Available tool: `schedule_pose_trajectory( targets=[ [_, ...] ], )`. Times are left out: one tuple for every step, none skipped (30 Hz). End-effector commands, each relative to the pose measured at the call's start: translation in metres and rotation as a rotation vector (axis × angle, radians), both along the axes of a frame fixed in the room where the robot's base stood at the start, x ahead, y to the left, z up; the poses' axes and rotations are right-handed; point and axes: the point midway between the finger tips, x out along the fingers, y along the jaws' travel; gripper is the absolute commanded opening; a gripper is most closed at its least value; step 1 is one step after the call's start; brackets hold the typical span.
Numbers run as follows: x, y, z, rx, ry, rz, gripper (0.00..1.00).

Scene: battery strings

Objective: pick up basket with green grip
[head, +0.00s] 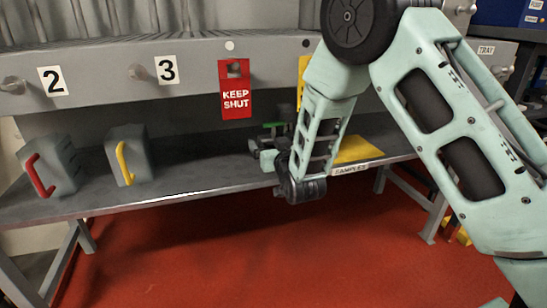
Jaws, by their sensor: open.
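My gripper is dark and small in the head view, at the end of the pale green arm that comes down from the upper right. Its jaws are open. I cannot tell whether they are around the green grip or only in front of it.
Grey baskets with a red grip (38,175) and a yellow grip (124,163) stand on the bench (190,178) at left. A red KEEP SHUT tag (235,103) hangs above. A yellow mat (357,150) marked SAMPLES lies right of my wrist. The middle bench is clear.

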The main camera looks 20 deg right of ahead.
Motion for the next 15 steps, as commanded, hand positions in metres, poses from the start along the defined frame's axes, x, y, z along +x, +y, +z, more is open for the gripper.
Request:
schedule_pose_trajectory(
  targets=[
    [0.0032,-0.0002,-0.0005,0.0,-0.001,0.0,0.89],
    [0.0044,-0.0002,-0.0001,0.0,-0.001,0.0,0.89],
    [0.0052,0.0,0.0002,0.0,0.0,0.0,0.89],
    [0.0054,0.0001,0.0005,0.0,0.0,0.0,0.89],
    [0.0053,0.0001,0.0007,0.0,0.0,0.0,0.89],
    [0.0052,0.0001,0.0008,0.0,0.001,0.0,0.89],
    [0.0051,0.0001,0.0008,0.0,0.001,0.0,0.89],
    [0.005,0.0001,0.0008,0.0,0.0,0.0,0.89],
    [0.005,0.0002,0.0008,0.0,0.0,0.0,0.84],
    [0.0049,0.0002,0.0008,0.0,0.0,0.0,0.75],
    [0.0049,0.0002,0.0007,0.0,0.0,0.0,0.67],
    [0.0048,0.0003,0.0007,0.0,0.0,0.0,0.56],
    [0.0048,0.0002,0.0007,0.0,0.0,0.0,0.47],
    [0.0048,0.0003,0.0006,0.0,0.001,0.0,0.39],
    [0.0047,0.0003,0.0006,0.0,0.001,0.0,0.36]
  ],
)
